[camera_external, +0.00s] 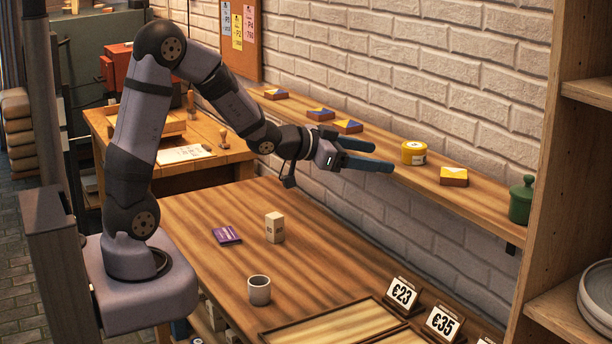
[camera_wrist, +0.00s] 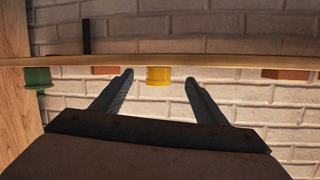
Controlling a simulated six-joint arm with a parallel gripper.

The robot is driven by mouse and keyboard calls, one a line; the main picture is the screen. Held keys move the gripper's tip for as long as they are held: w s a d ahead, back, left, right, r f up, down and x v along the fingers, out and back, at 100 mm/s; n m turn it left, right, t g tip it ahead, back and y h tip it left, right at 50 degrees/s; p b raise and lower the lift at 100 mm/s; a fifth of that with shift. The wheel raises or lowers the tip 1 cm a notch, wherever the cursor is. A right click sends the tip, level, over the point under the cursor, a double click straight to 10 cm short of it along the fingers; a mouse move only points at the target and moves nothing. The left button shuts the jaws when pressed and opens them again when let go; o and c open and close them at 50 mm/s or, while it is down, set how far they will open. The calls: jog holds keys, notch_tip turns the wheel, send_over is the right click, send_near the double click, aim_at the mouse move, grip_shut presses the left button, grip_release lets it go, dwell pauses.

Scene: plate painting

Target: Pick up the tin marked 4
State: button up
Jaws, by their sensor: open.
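A round yellow tin (camera_external: 413,154) with a pale label stands on the wall shelf. The mark on its label is too small to read. My gripper (camera_external: 382,156) is open and empty, at about shelf height, with its fingers pointing right toward the tin. In the wrist view the picture is upside down. There the yellow tin (camera_wrist: 158,76) shows between the two fingertips, seemingly beyond them and not touched. Its label does not show there.
The wooden shelf (camera_external: 433,181) runs along the brick wall. A patterned box (camera_external: 453,176) and a green jar (camera_external: 521,201) stand to the tin's right, and several patterned boxes to its left. The table below holds a cup (camera_external: 259,290), a pale block (camera_external: 275,228) and a purple packet (camera_external: 227,235).

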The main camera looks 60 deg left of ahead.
aim_at(410, 145)
jog(key=shift+w+d+r+t+h+b, duration=0.1)
jog(key=shift+w+r+t+h+b, duration=0.25)
jog(key=shift+w, duration=0.25)
jog(key=shift+w+d+r+t+h+b, duration=0.1)
jog(key=shift+w+r+t+h+b, duration=0.15)
jog(key=shift+w+t+h, duration=0.3)
jog(key=shift+w+a+r+t+h+b, duration=0.15)
jog(key=shift+w+t+h+b, duration=0.25)
jog(key=shift+w+h+b, duration=0.25)
jog(key=shift+w+r, duration=0.1)
jog(key=shift+r, duration=0.05)
jog(key=shift+w+d+p, duration=0.3)
jog(key=shift+w+p, duration=0.2)
jog(key=shift+w+d, duration=0.15)
jog(key=shift+w, duration=0.35)
jog(key=p+x, duration=0.3)
jog(key=x, duration=0.1)
jog(key=shift+a, duration=0.2)
jog(key=shift+w+d+f+p, duration=0.15)
jog(key=shift+w+f+p, duration=0.2)
jog(key=shift+w, duration=0.3)
jog(key=shift+r, duration=0.15)
jog(key=c, duration=1.2)
